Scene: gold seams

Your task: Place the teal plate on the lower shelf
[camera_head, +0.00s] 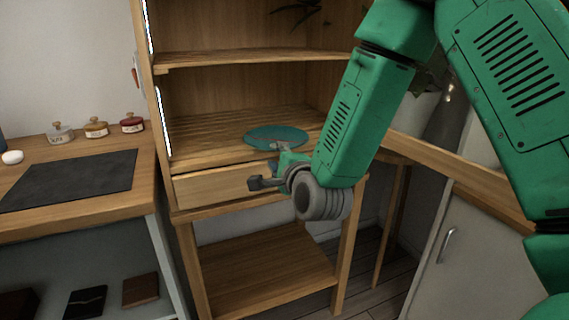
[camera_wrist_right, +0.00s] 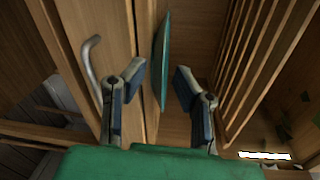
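The teal plate (camera_head: 275,136) lies roughly level at the front of the slatted lower shelf (camera_head: 210,147) in the head view. I cannot tell whether it rests on the slats or hovers just above. In the right wrist view the plate (camera_wrist_right: 161,58) shows edge-on between the two fingers. My right gripper (camera_head: 270,167) is at the shelf's front edge, in front of the plate. Its fingers are apart in the right wrist view (camera_wrist_right: 155,90), with a visible gap on each side of the plate. My left gripper is not in view.
A drawer (camera_head: 215,187) sits under the lower shelf, and its grey handle (camera_wrist_right: 92,62) is near the fingers. The upper shelf (camera_head: 240,58) is above. A counter (camera_head: 140,190) with several small jars stands left. The lower shelf's left part is clear.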

